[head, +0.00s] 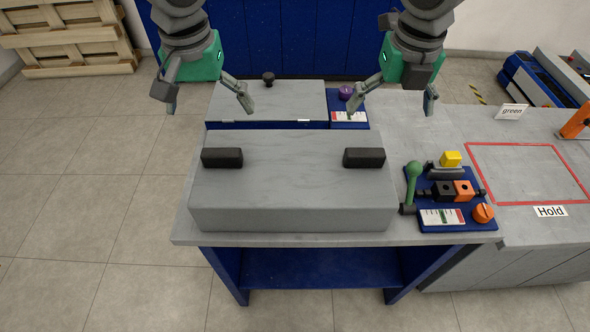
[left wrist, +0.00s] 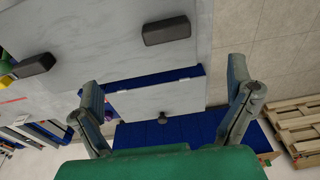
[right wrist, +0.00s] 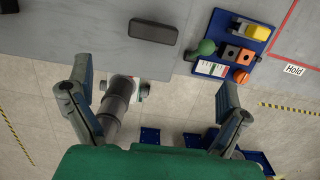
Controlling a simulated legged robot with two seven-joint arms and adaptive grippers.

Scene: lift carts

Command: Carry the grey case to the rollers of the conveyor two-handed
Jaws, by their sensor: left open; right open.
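The grey case (head: 292,195) is a wide box lying flat on the blue-framed workbench (head: 190,228). Two black handles stand on its top, a left handle (head: 222,158) and a right handle (head: 364,158). My left gripper (head: 209,106) is open and empty, beyond the left handle and apart from it. That handle shows in the left wrist view (left wrist: 167,30). My right gripper (head: 391,107) is open and empty, beyond the right handle, which shows in the right wrist view (right wrist: 153,31). I cannot make out the conveyor's rollers clearly.
Right of the case, a blue control panel (head: 455,221) carries a green-knobbed lever (head: 413,170). Further right is a red-outlined area (head: 528,203) with a "Hold" label (head: 550,211). Blue-and-grey equipment (head: 540,83) stands far right. Pallets (head: 65,40) are back left. Left floor is clear.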

